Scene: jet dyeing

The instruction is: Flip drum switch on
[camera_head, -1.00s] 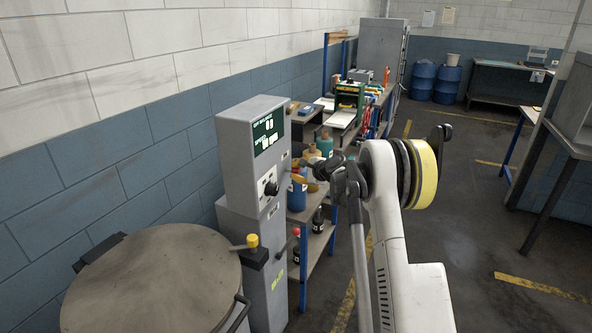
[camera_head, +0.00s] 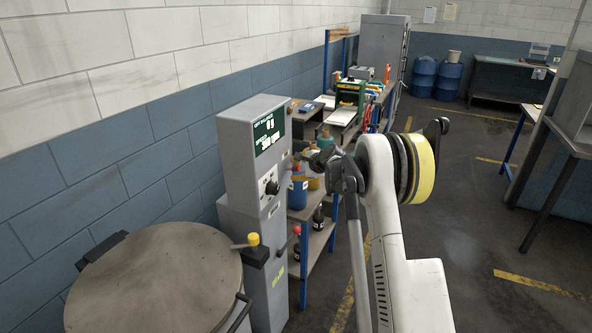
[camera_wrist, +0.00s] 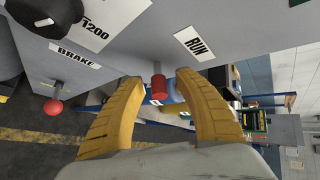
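A switch with a red cylindrical handle (camera_wrist: 159,90) on a metal stem sticks out of the grey console beside a RUN label (camera_wrist: 195,44) in the wrist view. My gripper (camera_wrist: 161,80) is open, one yellow finger on each side of the red handle. There are gaps beside the handle, and I cannot tell whether either finger touches it. In the head view the grey console (camera_head: 238,165) stands left of centre with a lit display (camera_head: 268,131). My gripper is close to its right face, largely hidden by my arm, and the red handle cannot be made out there.
A lever with a red ball (camera_wrist: 53,106) sits by a BRAKE label (camera_wrist: 78,58), left of my gripper. A black knob (camera_head: 272,187) is on the console front. A round metal lid (camera_head: 155,280) stands at front left. A shelf with bottles (camera_head: 318,225) is close behind.

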